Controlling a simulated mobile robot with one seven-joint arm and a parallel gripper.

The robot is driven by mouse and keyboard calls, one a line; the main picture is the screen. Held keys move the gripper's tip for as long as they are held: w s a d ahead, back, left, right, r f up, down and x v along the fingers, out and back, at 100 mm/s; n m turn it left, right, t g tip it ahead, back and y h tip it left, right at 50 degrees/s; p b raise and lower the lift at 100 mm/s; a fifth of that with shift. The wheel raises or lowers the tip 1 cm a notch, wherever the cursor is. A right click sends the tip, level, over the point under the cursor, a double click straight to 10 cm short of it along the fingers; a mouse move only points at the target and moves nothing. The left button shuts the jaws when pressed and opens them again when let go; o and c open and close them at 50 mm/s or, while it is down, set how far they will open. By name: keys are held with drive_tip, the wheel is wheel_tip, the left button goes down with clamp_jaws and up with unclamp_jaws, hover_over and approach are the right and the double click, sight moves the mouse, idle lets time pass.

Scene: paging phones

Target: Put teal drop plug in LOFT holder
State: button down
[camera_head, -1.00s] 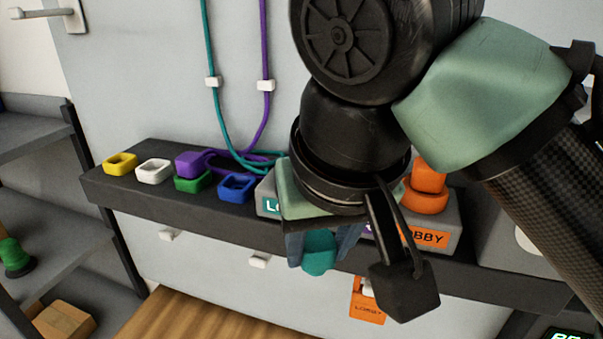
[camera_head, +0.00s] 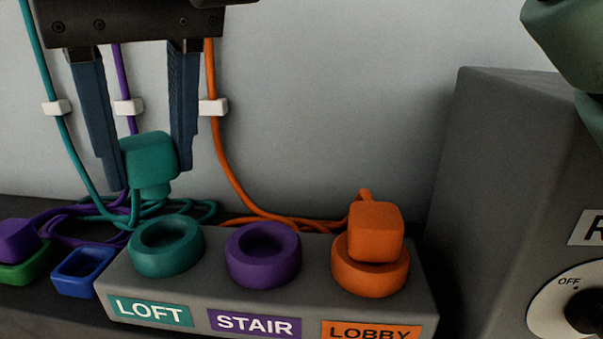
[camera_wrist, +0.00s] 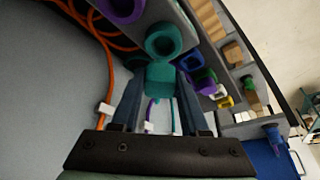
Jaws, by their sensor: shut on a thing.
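My gripper (camera_head: 148,165) is shut on the teal drop plug (camera_head: 150,158) and holds it in the air, just above and behind the LOFT holder. The plug also shows between the fingers in the wrist view (camera_wrist: 160,78). The LOFT holder is the teal ring (camera_head: 166,246) at the left end of the grey block, above a teal LOFT label (camera_head: 150,311). The ring is empty. In the wrist view the teal ring (camera_wrist: 164,42) lies just beyond the plug. The teal cord hangs down behind the plug.
Beside LOFT stand the empty purple STAIR ring (camera_head: 263,255) and the orange LOBBY ring (camera_head: 370,275), which holds an orange plug (camera_head: 375,231). A purple plug (camera_head: 17,241) sits in a green socket at left, near an empty blue socket (camera_head: 82,270). A grey box (camera_head: 500,190) stands at right.

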sight(154, 182)
drive_tip(key=f+b, duration=0.3)
drive_tip(key=shift+s+f, duration=0.15)
drive_tip(key=shift+s, duration=0.25)
drive_tip(key=shift+f+b, duration=0.3)
drive_tip(key=shift+f, duration=0.05)
drive_tip(key=shift+w, duration=0.3)
drive_tip(key=shift+s, duration=0.1)
